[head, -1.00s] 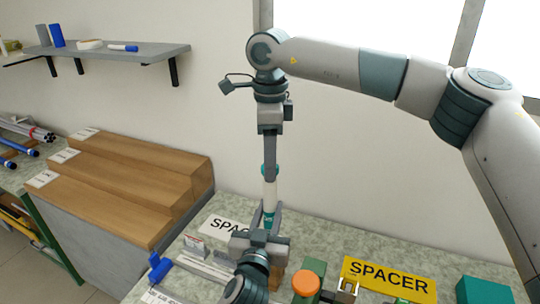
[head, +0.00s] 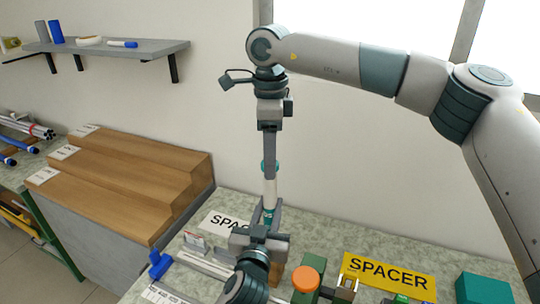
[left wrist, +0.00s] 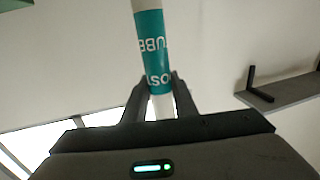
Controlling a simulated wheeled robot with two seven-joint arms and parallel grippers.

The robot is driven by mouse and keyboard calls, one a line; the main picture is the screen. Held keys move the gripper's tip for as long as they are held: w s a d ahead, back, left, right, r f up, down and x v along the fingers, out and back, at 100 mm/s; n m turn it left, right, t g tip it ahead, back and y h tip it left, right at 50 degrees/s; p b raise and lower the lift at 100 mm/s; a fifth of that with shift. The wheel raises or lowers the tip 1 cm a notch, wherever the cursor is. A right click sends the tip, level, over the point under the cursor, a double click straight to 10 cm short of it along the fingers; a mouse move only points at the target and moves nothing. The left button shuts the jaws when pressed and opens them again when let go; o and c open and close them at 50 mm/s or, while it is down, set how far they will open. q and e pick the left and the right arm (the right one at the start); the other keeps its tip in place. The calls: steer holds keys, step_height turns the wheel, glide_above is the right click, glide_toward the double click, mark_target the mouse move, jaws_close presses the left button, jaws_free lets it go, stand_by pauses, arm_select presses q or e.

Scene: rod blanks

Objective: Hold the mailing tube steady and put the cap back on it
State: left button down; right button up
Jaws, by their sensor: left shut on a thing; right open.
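The mailing tube (head: 269,191) is white with a teal printed band and stands upright above the bench. My left gripper (head: 267,214) is shut on its lower part. The left wrist view shows the tube's teal lettered band (left wrist: 152,45) rising from between the fingers (left wrist: 160,88). The teal cap (head: 269,167) is at the tube's top end, in line with it; whether it is fully seated is too small to tell. My right gripper (head: 270,160) points straight down from above, open, with its fingers at the cap and partly hiding it.
A yellow SPACER sign (head: 388,277), a white sign (head: 222,222), a green device with an orange top (head: 306,279) and a teal block (head: 483,289) are on the bench. Wooden steps (head: 125,180) stand left. A wall shelf (head: 115,53) is at the upper left.

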steer(key=shift+r, duration=0.1)
step_height(320, 180, up, 12)
stand_by(0.6)
arm_select(q)
steer(key=c, duration=1.4)
jaws_free()
steer(key=shift+o, duration=0.2)
